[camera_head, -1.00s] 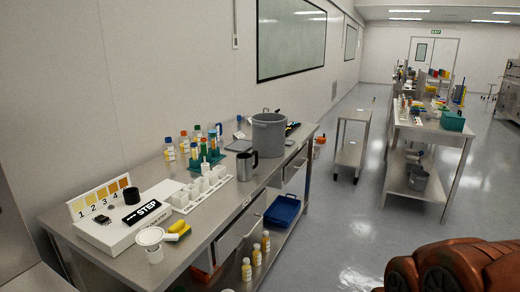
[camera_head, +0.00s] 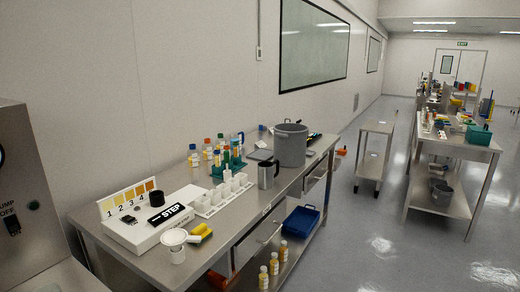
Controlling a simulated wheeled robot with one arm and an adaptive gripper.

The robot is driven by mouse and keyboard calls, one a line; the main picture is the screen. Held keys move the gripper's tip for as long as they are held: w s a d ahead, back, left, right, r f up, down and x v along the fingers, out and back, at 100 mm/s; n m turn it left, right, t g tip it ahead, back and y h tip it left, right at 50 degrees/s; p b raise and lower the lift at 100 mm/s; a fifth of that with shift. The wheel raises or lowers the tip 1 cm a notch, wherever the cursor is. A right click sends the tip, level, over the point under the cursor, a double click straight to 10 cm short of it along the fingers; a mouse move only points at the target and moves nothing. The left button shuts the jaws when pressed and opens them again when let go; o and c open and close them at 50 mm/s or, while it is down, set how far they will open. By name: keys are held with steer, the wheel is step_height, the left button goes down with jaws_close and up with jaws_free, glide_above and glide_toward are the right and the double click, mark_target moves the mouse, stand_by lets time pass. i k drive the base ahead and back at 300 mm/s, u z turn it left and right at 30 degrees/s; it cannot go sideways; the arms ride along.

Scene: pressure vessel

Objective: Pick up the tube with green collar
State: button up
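A teal tube rack (camera_head: 228,168) stands on the steel bench, near its back edge, in the head camera view. Several upright tubes (camera_head: 226,156) with coloured collars stand in it. They are too small to tell for sure which one has the green collar. My gripper is not in view.
The steel bench (camera_head: 150,255) also carries a grey pot (camera_head: 290,147), a steel mug (camera_head: 266,175), a row of white cups (camera_head: 224,192), a STEP box (camera_head: 166,215), a white tub (camera_head: 174,245) and several bottles (camera_head: 193,156). Open floor (camera_head: 365,235) lies to the right.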

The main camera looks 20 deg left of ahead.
mark_target(236, 150)
steer(key=i, duration=1.55)
steer(key=u, duration=0.95)
steer(key=i, duration=0.9)
steer(key=u, duration=1.05)
